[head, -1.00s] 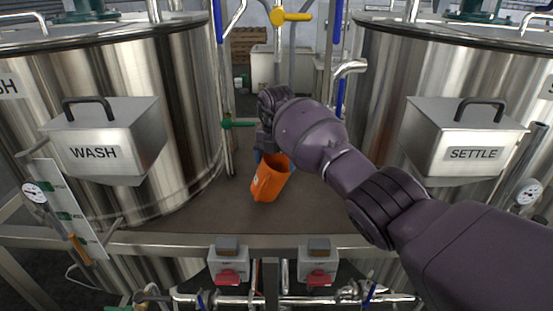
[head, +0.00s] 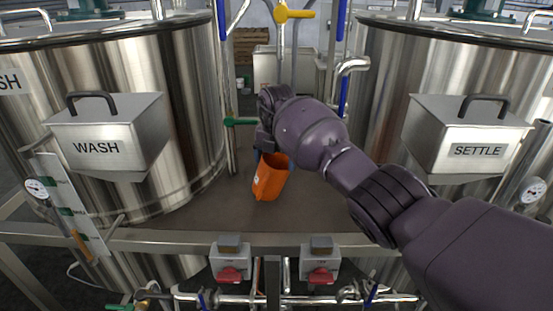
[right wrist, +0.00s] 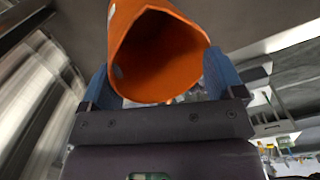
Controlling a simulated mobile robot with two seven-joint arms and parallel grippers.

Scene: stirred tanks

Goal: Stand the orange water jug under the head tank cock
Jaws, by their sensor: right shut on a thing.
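The orange water jug (head: 270,178) is over the brown deck between the two tanks, slightly tilted in the head view. My right gripper (head: 264,150) is behind the jug there, mostly hidden by my own wrist. In the right wrist view the jug (right wrist: 160,55) sits between the two blue fingers (right wrist: 160,85), its open mouth facing the camera. The gripper is shut on it. I cannot tell whether the jug's base touches the deck. A yellow-handled cock (head: 291,14) is at the top middle, behind and above the jug; I cannot tell whether it is the head tank's. My left gripper is not in view.
The WASH tank (head: 190,110) stands left and the SETTLE tank (head: 375,90) right, each with a steel box in front. A green-handled valve (head: 240,121) is close left of my wrist. Pipes stand behind. The deck (head: 210,205) in front of the jug is bare.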

